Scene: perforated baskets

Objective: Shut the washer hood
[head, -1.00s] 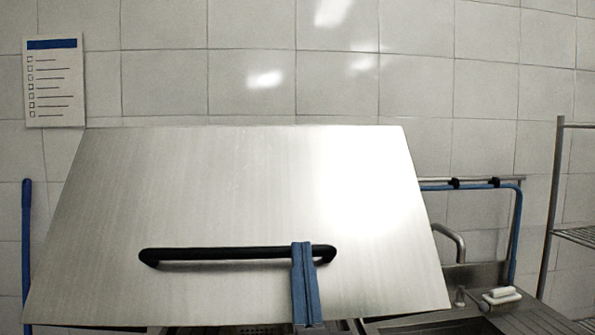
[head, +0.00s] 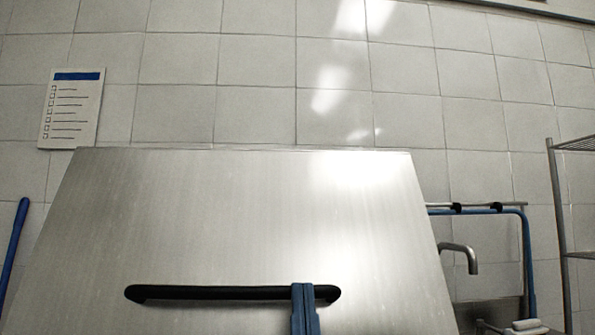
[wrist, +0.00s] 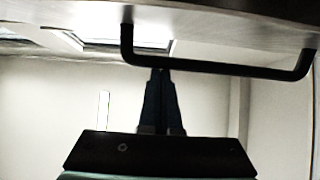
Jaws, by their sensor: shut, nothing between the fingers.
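The washer hood (head: 230,220) is a large brushed-steel panel, raised and sloping, filling the lower middle of the head view. A black bar handle (head: 210,293) runs across its lower part; in the wrist view the handle (wrist: 215,69) hangs from the panel's underside edge as pictured. My gripper (head: 303,290) has blue fingers, shut and empty, overlapping the right part of the handle. In the wrist view the shut fingertips (wrist: 160,72) reach the handle bar near its left end. I cannot tell whether they touch it. The hood's lower edge is out of the head view.
A tiled wall (head: 330,65) stands behind the hood, with a checklist (head: 70,110) at left. A blue pole (head: 12,250) stands at far left.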

